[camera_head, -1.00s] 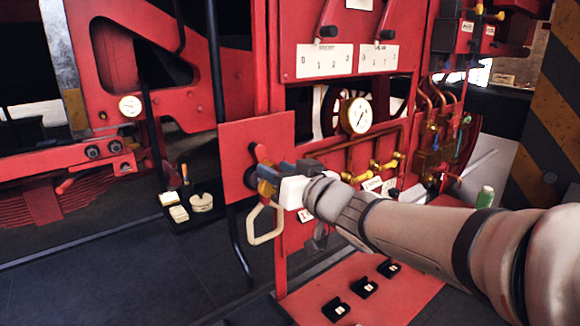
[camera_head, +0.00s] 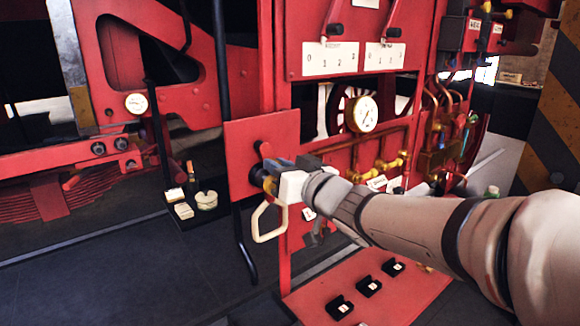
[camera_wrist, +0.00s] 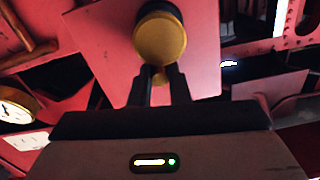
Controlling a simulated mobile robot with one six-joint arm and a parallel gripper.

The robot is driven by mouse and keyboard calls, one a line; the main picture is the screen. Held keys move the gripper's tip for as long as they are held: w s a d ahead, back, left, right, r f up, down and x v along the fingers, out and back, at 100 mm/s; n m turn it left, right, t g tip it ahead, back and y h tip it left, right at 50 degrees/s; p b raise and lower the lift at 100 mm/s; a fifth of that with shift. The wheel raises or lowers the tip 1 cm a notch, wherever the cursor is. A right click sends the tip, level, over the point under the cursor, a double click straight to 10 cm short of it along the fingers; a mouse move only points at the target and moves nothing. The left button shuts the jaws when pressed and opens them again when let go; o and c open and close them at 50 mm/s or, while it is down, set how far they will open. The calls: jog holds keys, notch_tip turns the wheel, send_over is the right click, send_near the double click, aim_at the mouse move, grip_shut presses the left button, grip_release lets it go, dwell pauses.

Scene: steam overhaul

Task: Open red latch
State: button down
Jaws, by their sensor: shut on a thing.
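A red square plate (camera_head: 240,145) stands upright in the middle of the head view and also fills the upper middle of the wrist view (camera_wrist: 105,55). A round brass knob (camera_wrist: 160,38) sits in front of the plate in the wrist view. My gripper (camera_wrist: 161,76) is shut on a narrow brass piece (camera_wrist: 160,70) just below the knob. In the head view my gripper (camera_head: 268,172) is at the plate, hiding much of the mechanism.
A cream loop handle (camera_head: 260,230) hangs below my gripper. A gauge (camera_head: 361,113) and brass valves (camera_head: 390,163) are to the right. A red panel with black blocks (camera_head: 330,290) lies low in front. Dark floor (camera_head: 120,270) is clear at lower left.

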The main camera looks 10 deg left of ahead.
jog(key=shift+w+d+n+b, duration=0.1)
jog(key=shift+w+n+b, duration=0.05)
jog(key=shift+n+b, duration=0.3)
dwell(0.7)
jog(key=shift+w+d+n+b, duration=0.15)
jog(key=shift+n+b, duration=0.3)
jog(key=shift+n, duration=0.6)
jog(key=shift+w+d+r+n+b, duration=0.15)
jog(key=shift+r+n+b, duration=0.35)
jog(key=shift+n, duration=1.05)
jog(key=shift+w+d+r+n+b, duration=0.1)
jog(key=shift+w+r+n+b, duration=0.15)
jog(key=shift+n+b, duration=0.9)
jog(key=shift+w+d+r+n+b, duration=0.15)
jog(key=shift+r+n, duration=0.25)
jog(key=shift+n, duration=1.6)
jog(key=c, duration=1.4)
grip_release()
jog(key=shift+o, duration=0.2)
jog(key=shift+s, duration=0.1)
